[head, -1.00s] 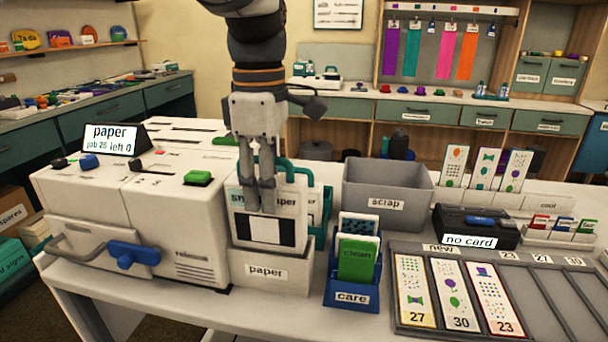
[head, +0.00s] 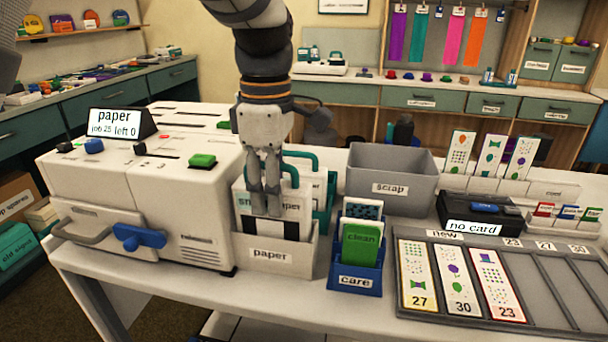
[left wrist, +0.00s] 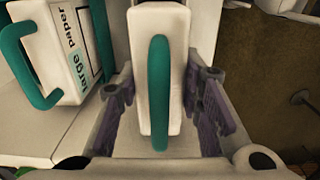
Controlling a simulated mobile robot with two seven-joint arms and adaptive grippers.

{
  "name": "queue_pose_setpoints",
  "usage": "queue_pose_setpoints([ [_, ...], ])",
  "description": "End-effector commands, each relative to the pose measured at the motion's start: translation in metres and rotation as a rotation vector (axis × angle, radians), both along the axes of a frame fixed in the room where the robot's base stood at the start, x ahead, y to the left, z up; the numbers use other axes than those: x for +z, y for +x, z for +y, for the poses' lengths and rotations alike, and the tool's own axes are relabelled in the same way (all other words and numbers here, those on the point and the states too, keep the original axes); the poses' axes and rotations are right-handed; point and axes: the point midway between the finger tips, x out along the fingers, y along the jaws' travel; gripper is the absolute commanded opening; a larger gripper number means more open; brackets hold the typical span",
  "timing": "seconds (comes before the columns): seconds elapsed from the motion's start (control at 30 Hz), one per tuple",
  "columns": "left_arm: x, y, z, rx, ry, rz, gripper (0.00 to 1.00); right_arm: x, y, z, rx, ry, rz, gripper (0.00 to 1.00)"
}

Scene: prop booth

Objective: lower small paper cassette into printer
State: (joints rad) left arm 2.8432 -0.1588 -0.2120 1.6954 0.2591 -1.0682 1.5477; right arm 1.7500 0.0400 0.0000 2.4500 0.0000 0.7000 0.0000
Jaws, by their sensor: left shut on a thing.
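The small paper cassette (head: 296,208), white with a dark-framed front and teal handle, stands upright with its lower part inside the box labelled "paper" (head: 290,262). My left gripper (head: 265,212) points down over it and is shut on it, its fingers hiding part of the label. In the left wrist view the cassette (left wrist: 180,60) stands between the finger pads (left wrist: 165,115), handle toward the camera. The white printer (head: 200,215) is just left of the box. Its front has a grey handle and blue lever (head: 140,238); a green button (head: 203,160) is on top. My right gripper is not in view.
The large paper cassette (left wrist: 65,40) is beside the small one. A display (head: 121,122) reads "paper, job 25, left 0". Right of the box are the blue care box (head: 355,281), the scrap bin (head: 392,188) and a card tray (head: 430,318).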

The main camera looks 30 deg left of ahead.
Motion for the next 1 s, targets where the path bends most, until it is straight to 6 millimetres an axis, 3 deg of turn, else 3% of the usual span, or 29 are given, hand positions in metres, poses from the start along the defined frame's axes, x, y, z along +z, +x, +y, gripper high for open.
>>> queue_pose_setpoints([
  [1.0,-0.026,0.0,0.0,-0.001,0.003,-0.002,0.0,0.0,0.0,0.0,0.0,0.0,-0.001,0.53],
])
